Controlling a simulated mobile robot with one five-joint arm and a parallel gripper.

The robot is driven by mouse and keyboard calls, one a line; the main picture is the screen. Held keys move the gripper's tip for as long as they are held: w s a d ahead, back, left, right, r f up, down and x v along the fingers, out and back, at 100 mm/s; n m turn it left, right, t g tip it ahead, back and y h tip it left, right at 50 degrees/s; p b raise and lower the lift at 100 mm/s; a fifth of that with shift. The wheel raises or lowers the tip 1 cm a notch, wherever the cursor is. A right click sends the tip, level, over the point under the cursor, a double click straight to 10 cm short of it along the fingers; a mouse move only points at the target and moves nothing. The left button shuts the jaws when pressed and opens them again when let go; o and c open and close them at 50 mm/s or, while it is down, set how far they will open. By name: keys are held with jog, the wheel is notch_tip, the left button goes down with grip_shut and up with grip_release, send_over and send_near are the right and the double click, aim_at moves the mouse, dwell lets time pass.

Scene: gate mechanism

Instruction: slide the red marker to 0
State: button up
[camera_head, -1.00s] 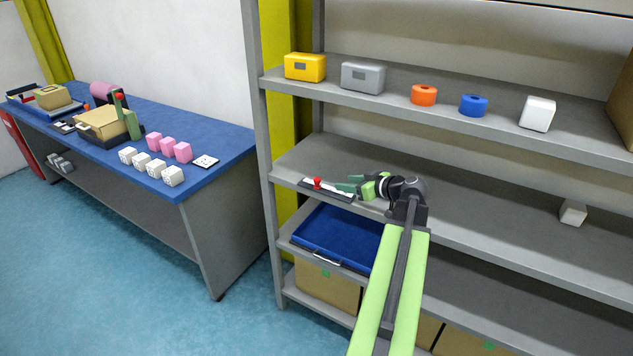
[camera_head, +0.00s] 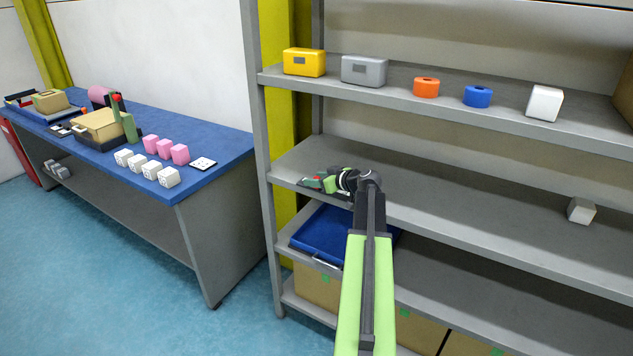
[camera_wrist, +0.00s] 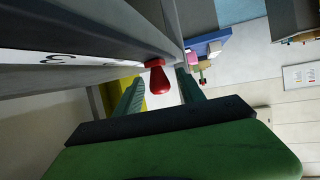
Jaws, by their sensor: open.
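The red marker (camera_wrist: 157,78) is a small red knob that sticks out from a scale strip (camera_wrist: 60,57) on the shelf's front edge. A digit that looks like 3 shows on the white strip in the wrist view. My gripper (camera_wrist: 160,86) is open, with one green finger on each side of the marker. I cannot tell whether either finger touches it. In the head view my gripper (camera_head: 319,183) is at the scale and covers most of it. A bit of red shows there among the fingers. The 0 mark is not readable.
The grey shelf (camera_head: 450,210) holds the scale at its left front edge, near the upright post (camera_head: 262,150). A blue tray (camera_head: 325,232) lies on the shelf below. A blue table (camera_head: 205,140) with several blocks stands left.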

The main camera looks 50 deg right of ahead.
jog(key=shift+c, duration=0.5)
grip_shut()
dwell(0.8)
